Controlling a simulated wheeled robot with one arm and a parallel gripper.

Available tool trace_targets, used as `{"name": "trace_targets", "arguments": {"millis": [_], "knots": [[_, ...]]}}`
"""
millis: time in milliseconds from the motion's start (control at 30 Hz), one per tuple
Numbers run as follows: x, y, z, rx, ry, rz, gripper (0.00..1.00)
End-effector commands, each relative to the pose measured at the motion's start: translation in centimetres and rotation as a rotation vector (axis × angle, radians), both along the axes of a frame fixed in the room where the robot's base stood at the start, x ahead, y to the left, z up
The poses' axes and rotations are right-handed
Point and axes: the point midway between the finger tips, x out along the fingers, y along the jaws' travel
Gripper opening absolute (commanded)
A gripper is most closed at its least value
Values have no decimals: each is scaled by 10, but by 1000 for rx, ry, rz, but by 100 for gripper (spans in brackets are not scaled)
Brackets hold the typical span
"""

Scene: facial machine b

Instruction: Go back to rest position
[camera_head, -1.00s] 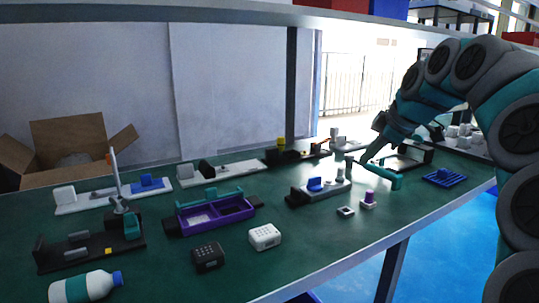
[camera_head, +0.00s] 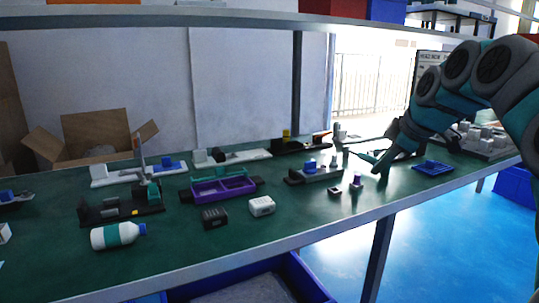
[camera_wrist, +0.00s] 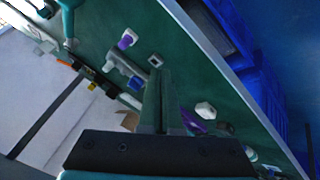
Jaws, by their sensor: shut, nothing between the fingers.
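My gripper (camera_head: 381,164) hangs over the right part of the green workbench (camera_head: 290,220), empty, with my arm reaching in from the right edge. In the wrist view its two fingers (camera_wrist: 159,85) lie together, shut, with nothing between them. Below it the bench shows a small purple-topped piece (camera_wrist: 126,40) and a small square grey piece (camera_wrist: 155,60). In the head view the purple-topped piece (camera_head: 356,182) stands on the bench just left of the gripper, apart from it.
A blue tray (camera_head: 432,167) lies right of the gripper. A shelf beam (camera_head: 200,16) runs overhead. Blue floor shows beyond the bench's front edge.

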Motion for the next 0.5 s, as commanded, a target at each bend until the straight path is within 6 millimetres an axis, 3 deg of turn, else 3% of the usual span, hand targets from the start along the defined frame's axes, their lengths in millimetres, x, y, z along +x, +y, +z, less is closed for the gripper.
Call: {"name": "trace_targets", "arguments": {"millis": [267, 500], "knots": [[-31, 37, -21, 31, 91, -39, 0], [-84, 80, -60, 59, 232, -132, 0]]}}
